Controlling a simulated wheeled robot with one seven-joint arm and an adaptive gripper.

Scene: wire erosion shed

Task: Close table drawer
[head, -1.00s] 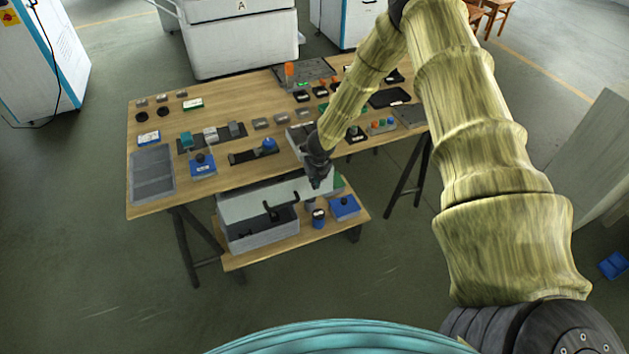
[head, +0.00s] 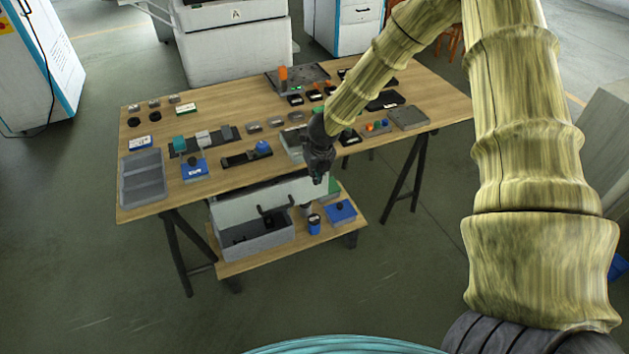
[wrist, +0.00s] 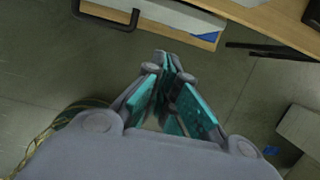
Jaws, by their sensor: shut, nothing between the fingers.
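The table drawer (head: 240,206) is a pale grey-white front with a dark bar handle (head: 276,206), under the front edge of the wooden table (head: 135,207). The front sits just below the tabletop edge; how far it stands out is hard to tell. My gripper (head: 320,180) is shut and empty, in front of the drawer's right end, right of the handle and apparently apart from it. In the wrist view, my fingers (wrist: 170,65) point toward the top, and the handle (wrist: 108,16) shows at upper left with the pale drawer front (wrist: 180,14) beside it.
A grey open bin (head: 265,245), a dark-blue cup (head: 314,225) and a blue box (head: 341,211) stand on a low wooden shelf (head: 235,268) beneath. Many small parts and a grey tray (head: 143,180) cover the tabletop. The floor before the table is clear.

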